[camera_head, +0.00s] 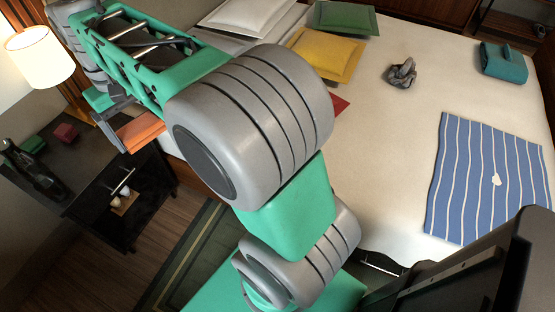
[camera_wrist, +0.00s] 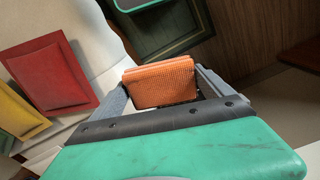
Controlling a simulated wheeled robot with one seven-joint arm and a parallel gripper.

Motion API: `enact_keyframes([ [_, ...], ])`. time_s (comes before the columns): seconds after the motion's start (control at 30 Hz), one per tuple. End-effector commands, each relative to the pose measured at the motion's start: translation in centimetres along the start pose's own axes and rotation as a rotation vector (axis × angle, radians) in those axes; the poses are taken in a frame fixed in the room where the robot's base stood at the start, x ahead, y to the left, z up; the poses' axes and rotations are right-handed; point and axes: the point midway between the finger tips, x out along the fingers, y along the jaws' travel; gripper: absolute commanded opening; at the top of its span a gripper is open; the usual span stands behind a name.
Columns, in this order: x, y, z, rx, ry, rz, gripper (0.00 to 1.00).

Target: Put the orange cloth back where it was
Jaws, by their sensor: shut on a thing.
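The orange cloth (camera_wrist: 160,84) is a folded, textured bundle held between the two fingers of my gripper (camera_wrist: 165,88) in the wrist view. In the head view the orange cloth (camera_head: 141,131) shows at the left, beside the bed and near the dark nightstand. My gripper (camera_head: 118,122) there is partly hidden by my own arm. The cloth appears raised, apart from the nightstand top. Its far side is hidden.
The bed (camera_head: 400,130) carries yellow (camera_head: 325,55) and green (camera_head: 345,18) cushions, a grey crumpled thing (camera_head: 401,73), a teal folded cloth (camera_head: 503,62) and a blue striped cloth (camera_head: 470,180). The nightstand (camera_head: 85,160) holds a lamp (camera_head: 40,57), a dark bottle (camera_head: 28,165) and small boxes (camera_head: 65,132).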

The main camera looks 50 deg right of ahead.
Motion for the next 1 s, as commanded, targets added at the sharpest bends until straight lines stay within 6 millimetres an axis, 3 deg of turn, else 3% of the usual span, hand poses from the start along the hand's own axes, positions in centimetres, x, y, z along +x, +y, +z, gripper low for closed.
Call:
enact_keyframes([
  [0.17,3.6,8.1,0.8,0.212,-0.005,0.000,0.52],
  [0.27,6.2,13.7,2.5,0.363,-0.004,-0.001,0.52],
  [0.37,9.2,19.4,5.6,0.531,-0.006,-0.001,0.52],
  [0.47,12.3,24.6,9.9,0.710,-0.006,-0.002,0.52],
  [0.6,16.4,29.9,17.1,0.954,-0.006,-0.003,0.52],
  [0.8,20.7,33.0,25.9,1.213,-0.003,-0.002,0.52],
  [1.0,22.4,34.0,29.0,1.299,-0.002,-0.001,0.52],
])
